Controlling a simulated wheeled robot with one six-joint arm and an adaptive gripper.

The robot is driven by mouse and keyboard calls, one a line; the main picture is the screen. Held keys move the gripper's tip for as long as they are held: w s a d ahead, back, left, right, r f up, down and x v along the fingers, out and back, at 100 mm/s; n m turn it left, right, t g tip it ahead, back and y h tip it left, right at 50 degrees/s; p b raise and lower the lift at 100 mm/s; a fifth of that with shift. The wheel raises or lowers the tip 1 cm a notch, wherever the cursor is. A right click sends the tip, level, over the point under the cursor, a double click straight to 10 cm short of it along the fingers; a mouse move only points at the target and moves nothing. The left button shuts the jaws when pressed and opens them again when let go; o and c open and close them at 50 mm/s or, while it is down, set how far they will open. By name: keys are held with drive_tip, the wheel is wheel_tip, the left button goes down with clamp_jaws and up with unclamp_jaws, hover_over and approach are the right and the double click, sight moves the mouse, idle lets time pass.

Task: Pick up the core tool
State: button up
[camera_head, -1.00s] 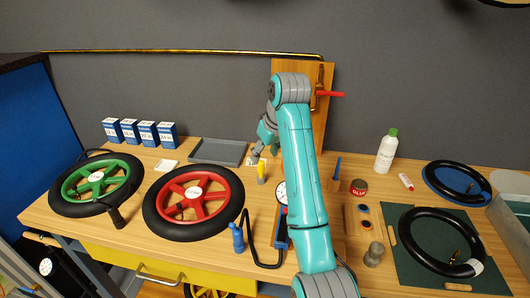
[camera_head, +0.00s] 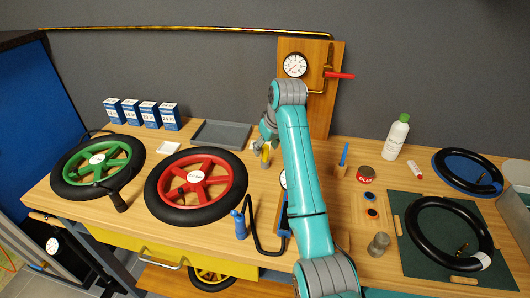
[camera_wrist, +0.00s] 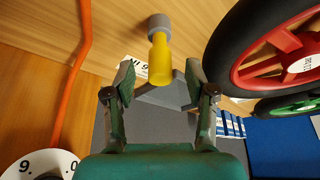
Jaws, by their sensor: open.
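The core tool appears to be the small yellow-handled tool (camera_head: 266,154) with a grey end, standing on the wooden bench right of the red wheel. In the wrist view the yellow tool (camera_wrist: 159,58) lies ahead, just beyond the fingertips and roughly centred between them. My gripper (camera_wrist: 160,82) is open and empty, its two fingers spread apart. In the head view my gripper (camera_head: 267,138) hangs just above and behind the tool, partly hiding its upper part. I cannot tell whether they touch.
A red wheel (camera_head: 196,174) and a green wheel with black tyres lie left of the tool. A grey tray (camera_head: 222,133) sits behind. A gauge board (camera_head: 318,105) rises behind my arm.

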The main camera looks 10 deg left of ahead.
drive_tip(key=shift+x, duration=1.25)
clamp_jaws()
